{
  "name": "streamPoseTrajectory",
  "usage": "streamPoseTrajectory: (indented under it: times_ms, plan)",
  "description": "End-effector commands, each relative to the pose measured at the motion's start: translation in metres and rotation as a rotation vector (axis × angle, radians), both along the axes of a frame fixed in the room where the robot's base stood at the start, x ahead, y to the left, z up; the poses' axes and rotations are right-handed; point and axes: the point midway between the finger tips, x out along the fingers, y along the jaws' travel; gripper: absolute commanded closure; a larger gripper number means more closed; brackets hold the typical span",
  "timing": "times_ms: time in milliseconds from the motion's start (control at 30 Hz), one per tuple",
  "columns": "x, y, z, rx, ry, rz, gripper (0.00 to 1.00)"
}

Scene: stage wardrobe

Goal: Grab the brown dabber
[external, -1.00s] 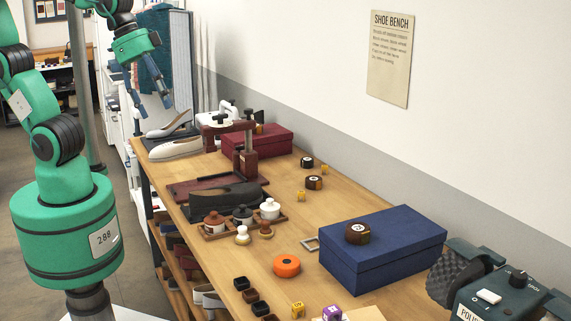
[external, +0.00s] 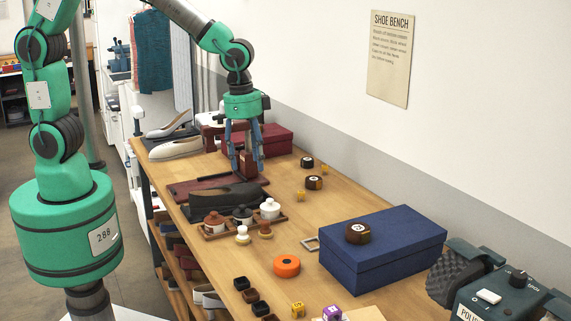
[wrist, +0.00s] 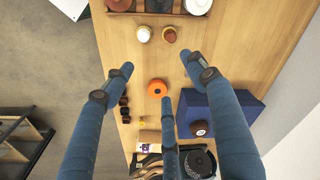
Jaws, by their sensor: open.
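The brown dabber (external: 265,229) stands on the bench just in front of the jar rack, to the right of a similar white dabber (external: 242,234). It also shows near the top of the wrist view (wrist: 169,34), with a tan-brown top. My gripper (external: 246,168) hangs above the bench behind the dark shoe, pointing down, with its fingers spread and nothing between them. In the wrist view the open fingers (wrist: 160,76) frame the orange roll, and the brown dabber lies beyond the fingertips. The gripper is apart from the dabber.
The jar rack (external: 218,233) stands right behind the dabbers, with the dark shoe (external: 228,195) beyond it. An orange roll (external: 287,266) and a blue box (external: 375,251) lie in front and right. Bare wood surrounds the orange roll.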

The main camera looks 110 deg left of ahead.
Motion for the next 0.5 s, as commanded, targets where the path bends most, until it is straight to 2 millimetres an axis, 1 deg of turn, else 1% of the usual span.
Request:
streamPoseTrajectory:
  times_ms: [33, 200, 300, 400, 500]
  plan:
    - [0.006, 0.007, -0.017, -0.004, 0.019, 0.002, 0.43]
    - [0.021, 0.028, -0.059, -0.013, 0.059, 0.002, 0.43]
    - [0.026, 0.035, -0.077, -0.018, 0.074, 0.000, 0.43]
    - [0.029, 0.040, -0.086, -0.020, 0.082, 0.000, 0.43]
    - [0.029, 0.042, -0.091, -0.021, 0.086, 0.000, 0.43]
